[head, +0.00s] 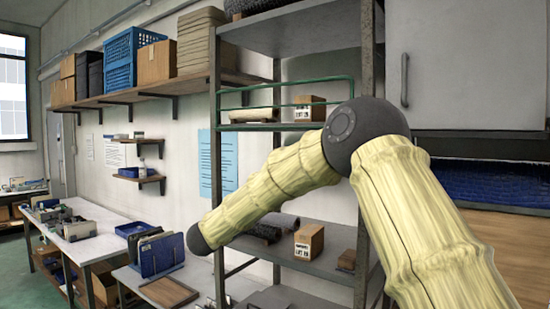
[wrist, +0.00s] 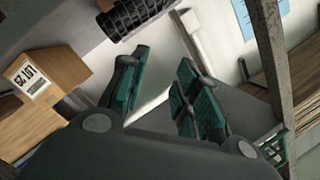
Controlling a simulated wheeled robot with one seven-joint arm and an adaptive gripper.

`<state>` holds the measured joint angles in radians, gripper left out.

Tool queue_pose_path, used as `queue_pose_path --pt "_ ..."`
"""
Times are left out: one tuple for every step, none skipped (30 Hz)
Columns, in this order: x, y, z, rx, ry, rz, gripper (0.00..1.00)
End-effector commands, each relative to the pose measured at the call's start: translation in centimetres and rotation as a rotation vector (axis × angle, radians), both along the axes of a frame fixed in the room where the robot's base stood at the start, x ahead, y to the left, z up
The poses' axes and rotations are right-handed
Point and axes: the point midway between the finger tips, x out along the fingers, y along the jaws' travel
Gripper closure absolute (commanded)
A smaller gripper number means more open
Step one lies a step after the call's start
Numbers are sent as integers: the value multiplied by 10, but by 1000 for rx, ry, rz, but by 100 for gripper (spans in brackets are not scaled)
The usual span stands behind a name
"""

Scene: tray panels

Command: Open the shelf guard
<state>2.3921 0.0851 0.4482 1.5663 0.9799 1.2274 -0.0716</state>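The shelf guard, a green wire rail (head: 262,87), runs across the front of the upper shelf (head: 265,126) in the head view. It stands up in front of a cardboard box (head: 309,108) and a pale item (head: 253,115). My gripper (wrist: 163,70) shows in the wrist view with its two green-padded fingers apart and nothing between them. In the head view my arm crosses in front of the rack and my gripper is not visible. In the wrist view a labelled cardboard box (wrist: 40,85) lies left of the fingers. I cannot tell whether the guard shows there.
A grey rack post (wrist: 275,60) stands right of my fingers, with a green mesh piece (wrist: 275,148) near its foot. A lower shelf holds another labelled box (head: 308,243). A grey cabinet (head: 465,65) hangs at the right. A table with trays (head: 85,250) stands at the left.

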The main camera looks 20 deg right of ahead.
Motion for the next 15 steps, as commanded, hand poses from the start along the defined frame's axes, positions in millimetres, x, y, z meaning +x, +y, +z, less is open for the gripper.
queue_pose_path --pt "1 -1 61 46 -64 -43 69" --pt "-1 -2 90 75 -96 -68 69" --pt "-4 -3 128 115 -136 -102 69" --pt "-8 -4 156 147 -165 -127 69" --pt "-13 -5 185 180 -195 -151 69" --pt "-20 -6 221 224 -230 -181 69" --pt "-26 -7 247 257 -256 -203 69" --pt "-33 -8 272 291 -279 -221 69" --pt "-42 -9 302 334 -306 -246 69" --pt "-49 -9 324 364 -325 -262 69" --pt "-56 -10 343 394 -342 -277 69" --pt "-66 -10 367 431 -361 -293 69" --pt "-72 -11 381 457 -371 -304 69" --pt "-79 -11 396 480 -383 -314 69" --pt "-86 -11 410 506 -393 -324 69"
